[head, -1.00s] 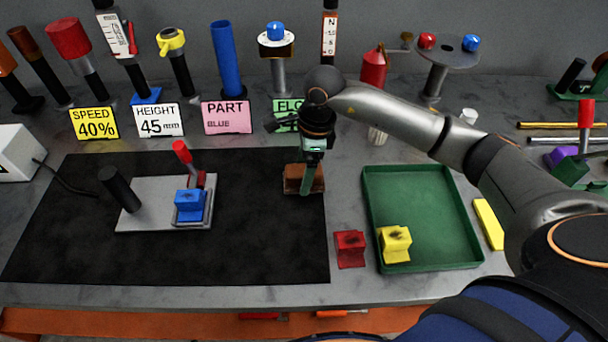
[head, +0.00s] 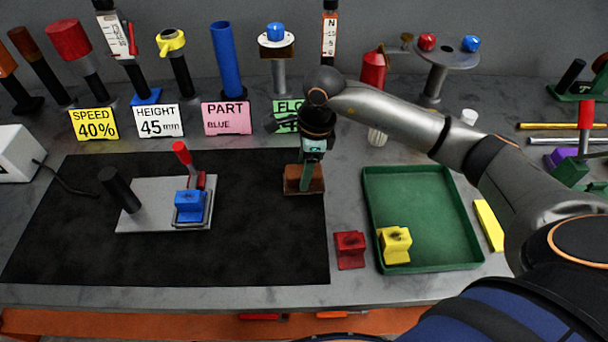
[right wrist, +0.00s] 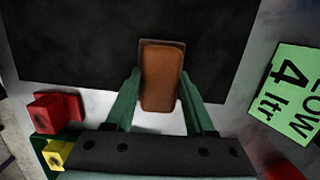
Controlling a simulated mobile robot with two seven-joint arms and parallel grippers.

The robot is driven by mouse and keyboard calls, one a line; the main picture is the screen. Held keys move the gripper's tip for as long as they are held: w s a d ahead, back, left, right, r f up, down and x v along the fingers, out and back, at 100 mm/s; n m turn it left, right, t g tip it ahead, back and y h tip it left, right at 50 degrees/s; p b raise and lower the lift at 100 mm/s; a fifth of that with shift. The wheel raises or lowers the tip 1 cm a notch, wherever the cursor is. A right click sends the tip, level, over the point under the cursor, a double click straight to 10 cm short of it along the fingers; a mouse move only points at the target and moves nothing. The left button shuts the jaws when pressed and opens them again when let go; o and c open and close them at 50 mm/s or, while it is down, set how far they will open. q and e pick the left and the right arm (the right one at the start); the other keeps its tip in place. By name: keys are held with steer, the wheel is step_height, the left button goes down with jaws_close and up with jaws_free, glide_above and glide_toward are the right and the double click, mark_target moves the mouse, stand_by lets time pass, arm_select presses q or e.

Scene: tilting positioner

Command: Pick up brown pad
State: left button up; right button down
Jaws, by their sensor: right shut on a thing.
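The brown pad (head: 291,179) is at the right edge of the black mat (head: 260,245). My right gripper (head: 305,185) reaches down over it and is shut on it. In the right wrist view the brown pad (right wrist: 163,80) sits between the two green fingers (right wrist: 158,100), one on each side. A darker brown edge shows around its far end. I cannot tell whether the pad is clear of the surface. My left gripper is not in view.
A grey plate (head: 145,215) with a blue block (head: 189,204) and a red-handled clamp lies on the mat. A red block (head: 350,250) and a green tray (head: 425,267) holding a yellow block (head: 394,244) stand to the right. Signs and posts line the back.

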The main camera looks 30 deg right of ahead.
mark_target(302, 169)
steer(key=shift+r, duration=0.15)
steer(key=shift+r, duration=0.25)
step_height(302, 169, up, 2)
steer(key=shift+w+r+b, duration=0.1)
steer(key=shift+r+b, duration=0.1)
steer(key=shift+b, duration=0.3)
steer(key=s+a+r+b, duration=0.1)
steer(key=s+a+r, duration=0.8)
steer(key=s, duration=0.2)
steer(key=shift+r, duration=0.4)
steer(key=c, duration=0.8)
jaws_free()
steer(key=shift+c, duration=0.2)
steer(key=c, duration=0.6)
